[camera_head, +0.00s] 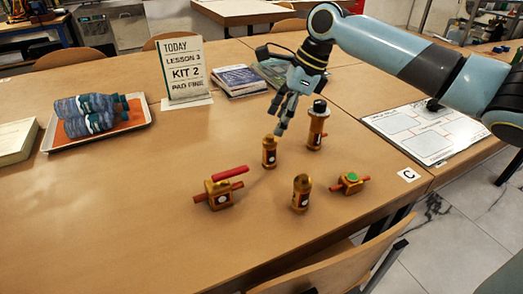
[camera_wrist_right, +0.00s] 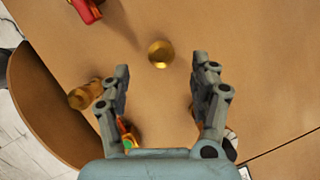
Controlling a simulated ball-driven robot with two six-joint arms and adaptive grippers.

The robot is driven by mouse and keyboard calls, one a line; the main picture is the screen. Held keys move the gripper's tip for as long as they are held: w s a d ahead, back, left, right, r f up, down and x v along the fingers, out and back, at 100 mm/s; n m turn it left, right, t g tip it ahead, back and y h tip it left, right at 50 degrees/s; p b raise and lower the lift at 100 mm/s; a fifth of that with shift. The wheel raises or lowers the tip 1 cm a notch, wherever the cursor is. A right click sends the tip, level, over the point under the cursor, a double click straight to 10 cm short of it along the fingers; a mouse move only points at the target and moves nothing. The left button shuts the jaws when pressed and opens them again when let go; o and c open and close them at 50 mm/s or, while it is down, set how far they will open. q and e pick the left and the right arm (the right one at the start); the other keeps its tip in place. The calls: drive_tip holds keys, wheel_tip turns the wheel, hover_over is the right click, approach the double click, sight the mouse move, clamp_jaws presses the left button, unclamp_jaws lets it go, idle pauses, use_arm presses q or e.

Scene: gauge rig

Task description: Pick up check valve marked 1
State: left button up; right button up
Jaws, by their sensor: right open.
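Three upright brass valve bodies stand on the table in the head view: one near my gripper (camera_head: 269,151), one at the front (camera_head: 301,193) and a taller one with a dark, pale-ringed top (camera_head: 316,125). Their marks are too small to read, so I cannot tell which is check valve 1. My right gripper (camera_head: 279,118) is open and empty, pointing down above and close to the nearest one. In the right wrist view, that valve's round top (camera_wrist_right: 160,53) shows near the gap between the fingertips (camera_wrist_right: 160,66), below them. My left gripper is out of view.
A red-handled valve (camera_head: 220,193) and a green-topped valve (camera_head: 349,183) lie nearby. A sign (camera_head: 183,70), books (camera_head: 238,80), a tray with bottles (camera_head: 140,117) and a printed sheet (camera_head: 425,132) stand farther off. The table's front left is clear.

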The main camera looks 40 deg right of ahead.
sight(264, 150)
drive_tip(key=b+x, duration=0.1)
drive_tip(key=x, duration=0.4)
drive_tip(key=b+x, duration=0.2)
drive_tip(key=x, duration=0.2)
drive_tip(key=shift+f, duration=0.45)
drive_tip(key=shift+w+f, duration=0.2)
drive_tip(key=shift+f, duration=0.1)
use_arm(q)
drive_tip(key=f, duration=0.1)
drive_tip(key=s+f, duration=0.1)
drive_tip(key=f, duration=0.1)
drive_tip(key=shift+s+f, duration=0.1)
use_arm(e)
clamp_jaws()
